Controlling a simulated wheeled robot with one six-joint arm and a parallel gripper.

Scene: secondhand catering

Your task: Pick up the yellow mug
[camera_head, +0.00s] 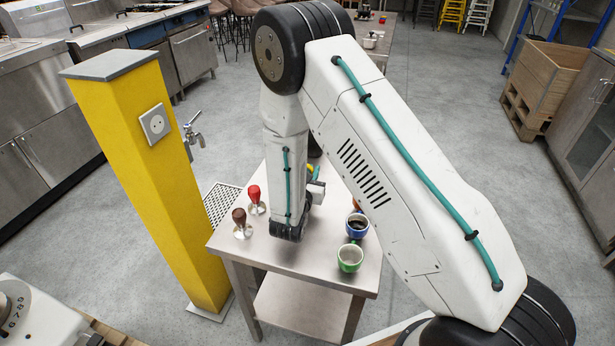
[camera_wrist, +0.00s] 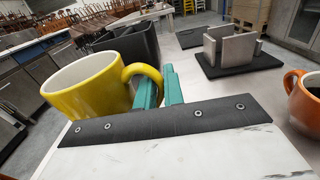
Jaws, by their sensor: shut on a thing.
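The yellow mug (camera_wrist: 88,98) is large at the left of the wrist view, its opening up and its handle towards my gripper. My gripper (camera_wrist: 165,87) has teal fingers, shut on the mug's handle. In the head view my arm hides most of the gripper, and only a small yellow part of the mug (camera_head: 310,169) shows beside it, above the steel table (camera_head: 285,256). I cannot tell whether the mug's base touches the table.
An orange mug (camera_wrist: 304,102) stands at the right of the wrist view. A blue mug (camera_head: 357,228) and a green mug (camera_head: 350,259) stand front right. Red-handled (camera_head: 256,197) and brown-handled (camera_head: 241,224) tampers stand left. A yellow post (camera_head: 150,190) rises beside the table.

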